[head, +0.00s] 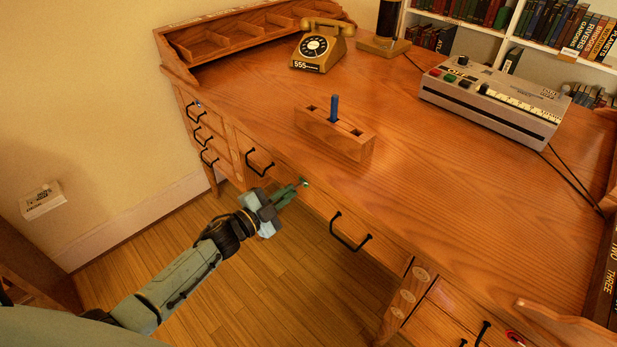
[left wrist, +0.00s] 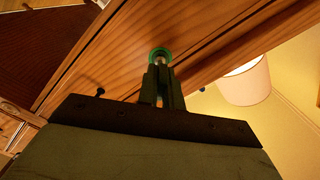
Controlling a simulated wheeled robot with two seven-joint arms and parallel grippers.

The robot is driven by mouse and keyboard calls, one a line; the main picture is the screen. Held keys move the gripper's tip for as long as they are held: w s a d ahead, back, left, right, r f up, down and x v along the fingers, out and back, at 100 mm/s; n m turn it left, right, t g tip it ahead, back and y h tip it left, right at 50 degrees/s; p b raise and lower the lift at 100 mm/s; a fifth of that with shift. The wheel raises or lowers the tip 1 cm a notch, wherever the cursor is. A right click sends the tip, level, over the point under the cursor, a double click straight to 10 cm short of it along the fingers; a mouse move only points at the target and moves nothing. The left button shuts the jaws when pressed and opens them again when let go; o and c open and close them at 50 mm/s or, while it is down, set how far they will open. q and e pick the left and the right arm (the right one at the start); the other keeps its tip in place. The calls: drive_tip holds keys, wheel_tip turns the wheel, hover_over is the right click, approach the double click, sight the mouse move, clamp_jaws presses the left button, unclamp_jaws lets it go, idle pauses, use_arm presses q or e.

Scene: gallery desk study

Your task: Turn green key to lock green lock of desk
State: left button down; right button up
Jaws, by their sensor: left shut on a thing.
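The desk (head: 420,150) has a green lock (head: 305,183) on its front edge, above the middle drawer. In the left wrist view the lock shows as a green ring (left wrist: 160,53). My left gripper (head: 286,195) is at this lock, its fingers pointing straight at it. It is shut on the green key, which is mostly hidden between the fingers. The key's tip appears to be at or in the lock; how deep it sits and how far it is turned I cannot tell. My right gripper is not in view.
A wooden key holder (head: 340,138) with a blue key (head: 334,108) stands on the desk near the lock. A black drawer handle (head: 350,232) juts out right of my gripper. A telephone (head: 322,46) and a grey device (head: 493,100) stand farther back. The floor below is clear.

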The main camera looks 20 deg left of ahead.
use_arm(q)
drive_tip(key=shift+d+r+n+p, duration=0.1)
drive_tip(key=shift+n+p, duration=0.3)
drive_tip(key=shift+n, duration=0.6)
drive_tip(key=shift+r+n+p, duration=0.1)
drive_tip(key=shift+n+p, duration=0.45)
drive_tip(key=shift+n, duration=0.95)
